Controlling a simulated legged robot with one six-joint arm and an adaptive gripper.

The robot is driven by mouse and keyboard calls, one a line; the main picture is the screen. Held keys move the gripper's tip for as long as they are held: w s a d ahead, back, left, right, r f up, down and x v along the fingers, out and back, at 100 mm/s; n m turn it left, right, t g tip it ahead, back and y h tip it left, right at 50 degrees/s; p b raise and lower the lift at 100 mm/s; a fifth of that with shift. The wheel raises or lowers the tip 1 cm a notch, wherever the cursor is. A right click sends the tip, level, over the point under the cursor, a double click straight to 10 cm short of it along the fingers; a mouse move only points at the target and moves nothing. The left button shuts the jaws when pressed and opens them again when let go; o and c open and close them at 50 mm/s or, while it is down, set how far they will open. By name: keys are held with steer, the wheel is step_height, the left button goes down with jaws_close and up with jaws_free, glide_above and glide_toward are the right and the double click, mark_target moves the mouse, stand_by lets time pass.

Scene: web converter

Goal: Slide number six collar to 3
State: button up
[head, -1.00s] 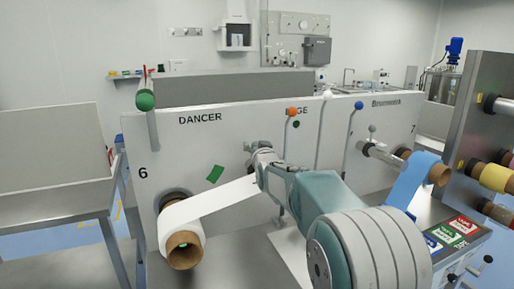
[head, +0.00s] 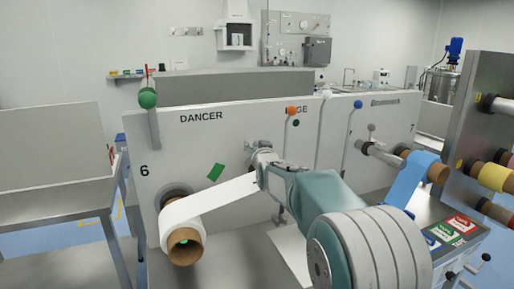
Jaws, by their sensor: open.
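The number 6 (head: 144,170) is printed at the left of the light machine panel (head: 230,140). Below it, a white web roll (head: 180,222) on a brown core (head: 186,246) sticks out from a round grey flange (head: 174,193). A bit of green shows inside the core's end. I cannot make out a separate collar or a scale marked 3. My gripper (head: 257,149) is in front of the panel's middle, right of and above the roll, apart from it. It is small and partly hidden by my arm; nothing shows held in it. The white web (head: 225,195) runs from the roll towards my arm.
A blue roll (head: 412,182) sits on a spindle at the right, beside a rack with coloured rolls (head: 496,178). A steel table (head: 55,205) stands at the left.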

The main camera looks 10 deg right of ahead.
steer(key=s, duration=1.2)
steer(key=shift+f, duration=0.1)
steer(key=s+f+g, duration=0.4)
steer(key=s, duration=0.8)
steer(key=s+f+n+g, duration=0.1)
steer(key=s+f+g, duration=0.3)
steer(key=s, duration=0.8)
steer(key=s+f+n+g, duration=0.1)
steer(key=s+f+g, duration=0.3)
steer(key=s, duration=0.8)
steer(key=shift+f, duration=0.85)
steer(key=shift+d, duration=0.15)
